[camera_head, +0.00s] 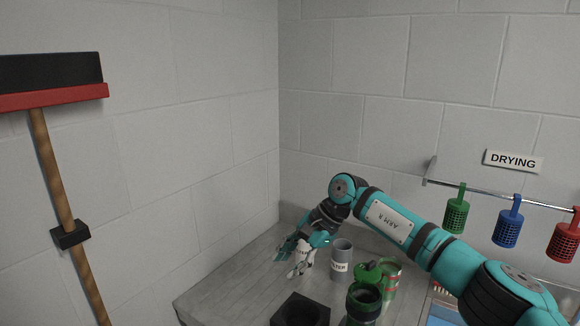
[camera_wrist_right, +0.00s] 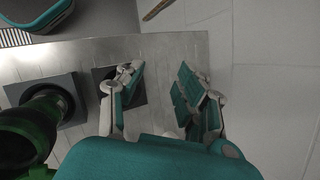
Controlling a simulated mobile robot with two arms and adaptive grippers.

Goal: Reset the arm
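My right arm (camera_head: 390,217) comes in from the right, reaching over the grey counter in the corner. My right gripper (camera_head: 295,250) hangs at its end, above the counter and left of a grey labelled cylinder (camera_head: 341,262). In the right wrist view the fingers of my right gripper (camera_wrist_right: 160,90) are spread apart with nothing between them. A black square holder (camera_wrist_right: 109,76) shows behind the left finger, which partly covers it. My left gripper is in neither view.
Green (camera_head: 456,213), blue (camera_head: 507,226) and red (camera_head: 564,241) baskets hang from a rail under a DRYING sign (camera_head: 513,161). A green-topped dark container (camera_head: 363,303) and a red-green can (camera_head: 391,277) stand near the arm. A squeegee (camera_head: 52,158) is at left. The counter's left part is clear.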

